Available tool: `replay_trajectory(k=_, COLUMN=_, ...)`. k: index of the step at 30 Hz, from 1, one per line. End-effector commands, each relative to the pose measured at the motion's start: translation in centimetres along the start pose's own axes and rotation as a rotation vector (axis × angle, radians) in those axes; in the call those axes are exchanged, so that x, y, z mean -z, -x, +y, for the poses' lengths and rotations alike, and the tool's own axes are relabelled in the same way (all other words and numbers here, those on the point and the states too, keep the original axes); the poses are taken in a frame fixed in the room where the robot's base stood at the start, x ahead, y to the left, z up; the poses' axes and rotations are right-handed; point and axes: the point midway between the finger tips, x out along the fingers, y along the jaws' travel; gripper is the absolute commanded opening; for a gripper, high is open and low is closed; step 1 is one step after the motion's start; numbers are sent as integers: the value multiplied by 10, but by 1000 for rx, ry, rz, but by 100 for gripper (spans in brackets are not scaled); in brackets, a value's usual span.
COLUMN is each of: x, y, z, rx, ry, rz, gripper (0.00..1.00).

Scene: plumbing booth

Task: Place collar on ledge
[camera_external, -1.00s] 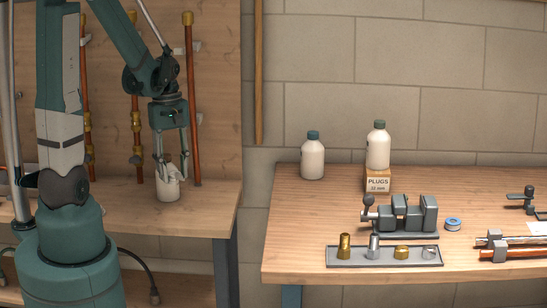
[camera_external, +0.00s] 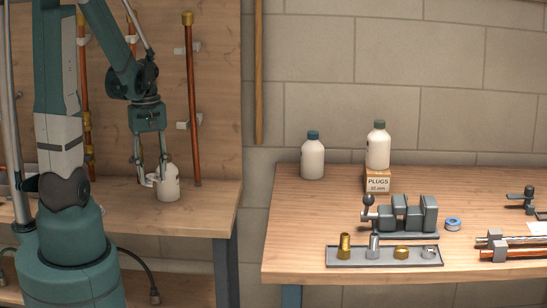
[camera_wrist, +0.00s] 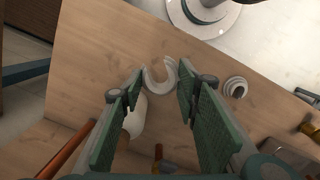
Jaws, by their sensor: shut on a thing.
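A white C-shaped collar (camera_wrist: 149,82) sits between the fingertips of my gripper (camera_wrist: 160,88) in the wrist view, its gap facing away. My gripper (camera_external: 152,176) is shut on it, fingers pointing down. In the external view the collar (camera_external: 147,181) shows as a small pale shape low by the fingertips, just left of a white bottle (camera_external: 170,185). The wooden ledge (camera_external: 205,195) lies below; whether the collar touches it I cannot tell. The bottle (camera_wrist: 134,118) is partly hidden behind the left finger in the wrist view.
An upright copper pipe (camera_external: 194,110) stands just right of the bottle against the wooden back panel. A pale stepped round piece (camera_wrist: 236,88) lies right of the fingers. A separate bench (camera_external: 300,225) at right holds bottles, a vise and a tray of fittings.

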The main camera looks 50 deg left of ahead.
Motion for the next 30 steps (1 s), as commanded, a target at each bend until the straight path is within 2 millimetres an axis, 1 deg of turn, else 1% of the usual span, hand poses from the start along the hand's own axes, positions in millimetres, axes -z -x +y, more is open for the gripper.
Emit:
replay_trajectory(k=5, x=2, y=-10, z=0, rx=0, ry=0, rz=0, gripper=24)
replay_trajectory(k=15, x=6, y=-46, z=0, rx=0, ry=0, rz=0, gripper=24)
replay_trajectory(k=18, x=7, y=-53, z=0, rx=0, ry=0, rz=0, gripper=24)
replay_trajectory(k=22, x=7, y=-58, z=0, rx=0, ry=0, rz=0, gripper=24)
replay_trajectory(k=30, x=7, y=-57, z=0, rx=0, ry=0, rz=0, gripper=24)
